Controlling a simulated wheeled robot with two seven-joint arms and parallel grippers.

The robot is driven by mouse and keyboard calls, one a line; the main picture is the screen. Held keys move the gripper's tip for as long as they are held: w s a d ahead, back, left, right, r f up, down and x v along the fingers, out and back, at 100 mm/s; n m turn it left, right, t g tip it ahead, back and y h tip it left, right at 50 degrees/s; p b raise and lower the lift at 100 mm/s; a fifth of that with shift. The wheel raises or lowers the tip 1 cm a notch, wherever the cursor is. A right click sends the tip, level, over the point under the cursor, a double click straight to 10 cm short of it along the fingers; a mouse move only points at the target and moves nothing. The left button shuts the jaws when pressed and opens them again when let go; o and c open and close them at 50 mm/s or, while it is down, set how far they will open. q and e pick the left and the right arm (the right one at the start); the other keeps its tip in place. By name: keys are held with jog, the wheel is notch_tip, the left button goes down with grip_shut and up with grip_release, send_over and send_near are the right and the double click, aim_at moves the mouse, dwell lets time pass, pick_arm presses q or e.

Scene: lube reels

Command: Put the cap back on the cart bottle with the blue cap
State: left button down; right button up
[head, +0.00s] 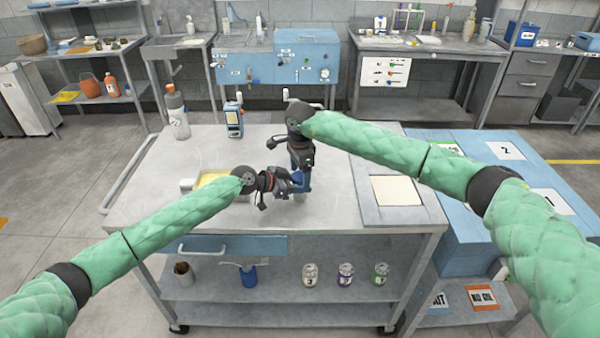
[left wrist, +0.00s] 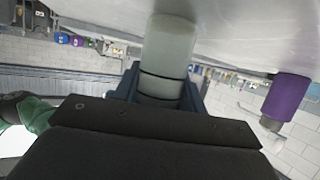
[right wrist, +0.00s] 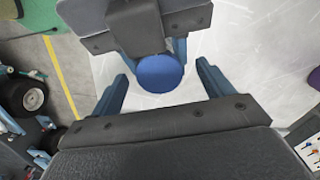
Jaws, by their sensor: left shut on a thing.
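The bottle's pale, translucent body (left wrist: 168,45) stands upright between the fingers of my left gripper (left wrist: 163,88), which is shut on it. In the head view my left gripper (head: 285,185) is over the middle of the cart top. The round blue cap (right wrist: 160,73) shows from above at the bottle's top, beside my left gripper. I cannot tell whether it is fully seated. My right gripper (right wrist: 163,75) is open above, one finger on each side of the cap, with gaps to both. In the head view my right gripper (head: 301,178) hides most of the bottle.
The cart top (head: 330,215) is mostly clear. A pad tray (head: 397,191) lies at right.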

jog(key=shift+r, duration=2.25)
jog(key=shift+c, duration=0.4)
notch_tip(320, 180, up, 4)
jog(key=shift+f, duration=0.2)
jog(key=shift+f, duration=0.2)
jog(key=shift+f, duration=3.85)
